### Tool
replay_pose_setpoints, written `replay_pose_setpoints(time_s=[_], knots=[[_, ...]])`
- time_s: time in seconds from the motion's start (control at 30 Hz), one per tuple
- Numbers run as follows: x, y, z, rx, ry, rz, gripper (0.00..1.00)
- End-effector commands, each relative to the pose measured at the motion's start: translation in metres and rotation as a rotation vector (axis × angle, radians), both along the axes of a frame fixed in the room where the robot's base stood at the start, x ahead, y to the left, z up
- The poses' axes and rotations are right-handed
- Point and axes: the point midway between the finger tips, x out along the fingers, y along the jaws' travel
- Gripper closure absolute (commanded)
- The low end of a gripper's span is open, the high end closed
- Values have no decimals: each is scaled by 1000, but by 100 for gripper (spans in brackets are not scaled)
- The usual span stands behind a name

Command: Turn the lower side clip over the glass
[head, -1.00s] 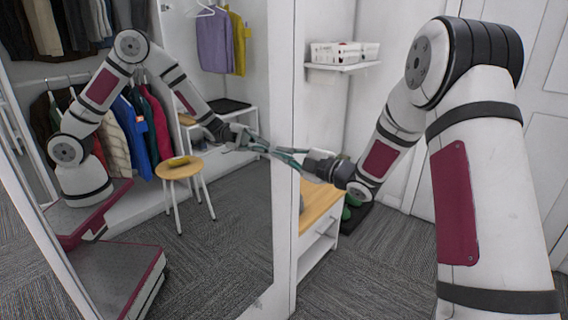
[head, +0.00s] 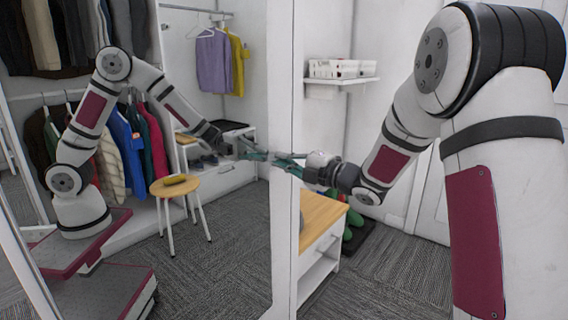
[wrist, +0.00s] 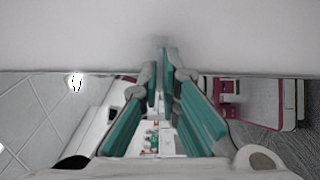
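The glass is a tall mirror (head: 235,215) on the left of the head view, in a white frame (head: 283,90). It reflects my arm. My gripper (head: 278,161) has grey links and teal finger pads. It points left at the mirror's right edge, with the fingertips in front of the frame and close to their reflection. In the wrist view my gripper (wrist: 160,82) shows a narrow gap between its pads, and a pale band of frame (wrist: 90,35) fills the top. I cannot make out the lower side clip; a small blurred grey patch lies at the fingertips, and contact is unclear.
Right of the mirror stands a low white bench with a wooden top (head: 322,212). A wall shelf with white boxes (head: 342,70) hangs above. Grey carpet (head: 395,275) is open at the lower right. The clothes, stool and base at left are reflections.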

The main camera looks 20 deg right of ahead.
Motion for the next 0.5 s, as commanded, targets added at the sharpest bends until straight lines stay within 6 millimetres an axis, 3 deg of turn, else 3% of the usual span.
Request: replay_pose_setpoints(time_s=[0.23, 0.33, 0.5], knots=[[-1, 0, -2, -3, 4, 0, 100], [-1, 0, -2, -2, 3, 0, 75], [0, 0, -1, -2, 2, 0, 75]])
